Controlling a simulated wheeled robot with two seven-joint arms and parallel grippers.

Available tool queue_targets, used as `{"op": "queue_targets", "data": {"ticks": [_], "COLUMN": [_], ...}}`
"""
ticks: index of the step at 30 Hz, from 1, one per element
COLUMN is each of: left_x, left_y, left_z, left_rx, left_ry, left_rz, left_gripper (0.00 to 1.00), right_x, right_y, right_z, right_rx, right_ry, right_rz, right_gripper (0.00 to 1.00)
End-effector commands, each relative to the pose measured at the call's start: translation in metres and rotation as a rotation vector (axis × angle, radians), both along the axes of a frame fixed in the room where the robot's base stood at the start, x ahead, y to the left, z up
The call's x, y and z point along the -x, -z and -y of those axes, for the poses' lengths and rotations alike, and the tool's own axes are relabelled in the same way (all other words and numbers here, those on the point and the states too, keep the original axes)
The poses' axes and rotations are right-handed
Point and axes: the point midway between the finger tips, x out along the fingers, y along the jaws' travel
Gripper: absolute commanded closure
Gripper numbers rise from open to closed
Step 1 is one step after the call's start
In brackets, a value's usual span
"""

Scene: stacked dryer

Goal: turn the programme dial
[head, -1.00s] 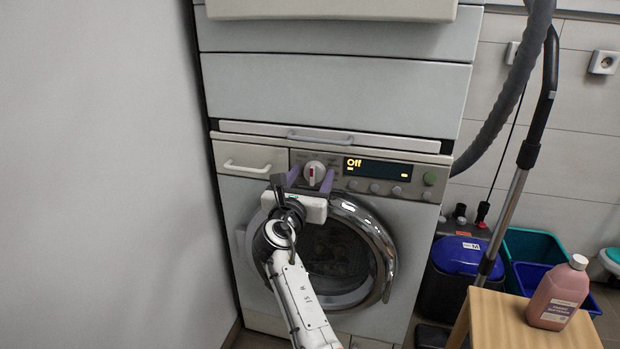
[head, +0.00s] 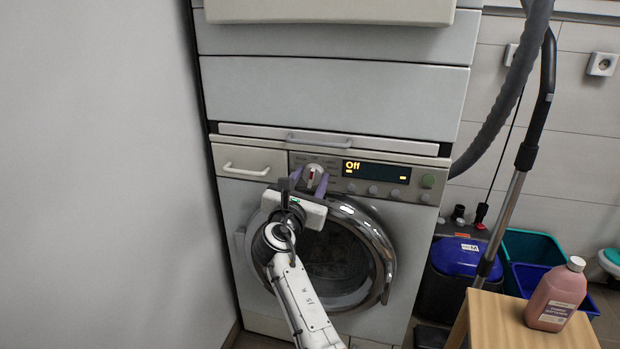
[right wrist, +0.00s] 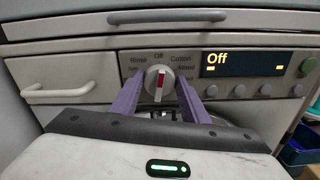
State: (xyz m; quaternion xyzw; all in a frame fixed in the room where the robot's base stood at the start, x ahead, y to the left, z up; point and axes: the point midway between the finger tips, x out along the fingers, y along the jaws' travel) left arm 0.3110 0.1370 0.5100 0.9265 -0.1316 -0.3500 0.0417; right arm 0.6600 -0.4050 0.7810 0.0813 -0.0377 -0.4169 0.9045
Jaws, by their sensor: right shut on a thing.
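The programme dial (head: 314,170) is a round white knob with a red pointer mark on the washer-dryer's control panel. It also shows in the right wrist view (right wrist: 158,78), its red mark close to upright towards the printed word Off. The display (head: 376,171) reads Off. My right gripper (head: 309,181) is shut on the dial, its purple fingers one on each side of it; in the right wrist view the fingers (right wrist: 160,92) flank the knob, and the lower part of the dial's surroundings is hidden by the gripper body. My left gripper is not in view.
The round glass door (head: 340,262) lies below the panel behind my right arm. A drawer handle (head: 246,170) is left of the dial. A wooden stool (head: 490,318) with a pink bottle (head: 556,296) stands at the right. A plain wall is close on the left.

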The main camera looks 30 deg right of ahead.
Motion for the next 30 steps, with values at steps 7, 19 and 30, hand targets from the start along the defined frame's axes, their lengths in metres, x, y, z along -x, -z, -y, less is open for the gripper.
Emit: {"op": "queue_targets", "data": {"ticks": [7, 19, 30], "left_x": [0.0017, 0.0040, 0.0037], "left_y": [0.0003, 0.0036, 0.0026], "left_z": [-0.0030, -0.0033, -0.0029], "left_rx": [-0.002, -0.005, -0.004], "left_ry": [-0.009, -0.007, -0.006], "left_rz": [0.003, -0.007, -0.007], "left_gripper": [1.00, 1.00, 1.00], "right_x": [0.0008, 0.0016, 0.0017], "right_y": [-0.0002, 0.0006, 0.0005], "right_z": [0.0011, 0.0017, 0.0017], "right_rx": [-0.109, -0.215, -0.224], "right_ry": [0.001, 0.002, 0.002], "right_rz": [0.129, 0.251, 0.263], "right_gripper": [0.81, 0.81, 0.81]}}
